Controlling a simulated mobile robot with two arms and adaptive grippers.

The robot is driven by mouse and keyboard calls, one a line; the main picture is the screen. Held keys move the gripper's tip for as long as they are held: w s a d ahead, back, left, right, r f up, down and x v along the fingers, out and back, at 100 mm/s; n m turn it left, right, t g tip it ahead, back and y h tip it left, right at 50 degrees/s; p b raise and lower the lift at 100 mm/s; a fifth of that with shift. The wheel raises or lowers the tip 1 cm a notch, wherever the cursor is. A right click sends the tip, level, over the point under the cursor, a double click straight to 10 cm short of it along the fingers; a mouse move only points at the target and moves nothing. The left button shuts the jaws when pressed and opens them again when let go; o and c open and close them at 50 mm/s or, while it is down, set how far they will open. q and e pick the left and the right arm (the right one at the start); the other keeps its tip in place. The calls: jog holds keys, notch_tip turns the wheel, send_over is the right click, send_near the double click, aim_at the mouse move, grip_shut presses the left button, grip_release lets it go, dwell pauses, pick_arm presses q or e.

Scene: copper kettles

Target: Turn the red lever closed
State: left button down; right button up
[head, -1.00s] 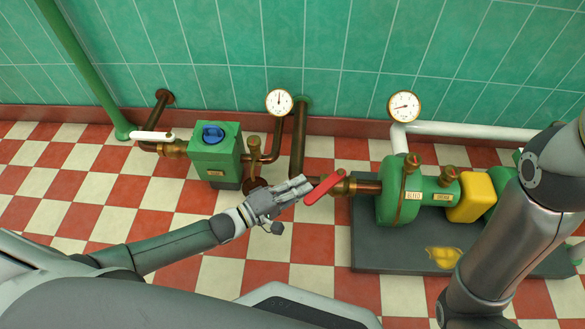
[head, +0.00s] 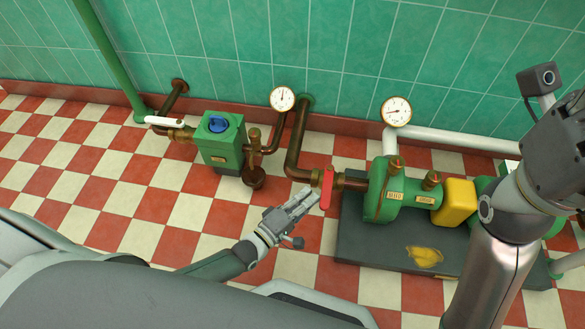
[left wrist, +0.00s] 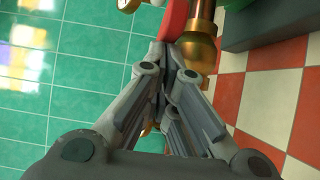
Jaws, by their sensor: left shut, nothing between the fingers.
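The red lever (head: 326,188) sits on the brass valve of the pipe left of the green pump. It lies roughly crosswise to that pipe. My left gripper (head: 314,194) is shut and empty, its fingertips right at the lever's left side. The left wrist view shows the red lever (left wrist: 173,20) just beyond the closed fingertips (left wrist: 165,60). The fingers hide part of it, and I cannot tell for certain whether they touch it. My right arm shows at the right of the head view, but its fingers are not visible.
The green pump (head: 380,190) with a yellow coupling (head: 455,203) stands on a dark plinth (head: 362,245). A green box with a blue knob (head: 218,124) and a white lever (head: 165,121) are at the left. The checkered floor around my left arm is clear.

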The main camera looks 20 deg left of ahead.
pick_arm(q)
jog(key=shift+s+d, duration=0.1)
jog(key=shift+d, duration=0.2)
dwell(0.4)
jog(key=v, duration=0.7)
jog(key=shift+s+a, duration=0.2)
jog(key=shift+a, duration=0.15)
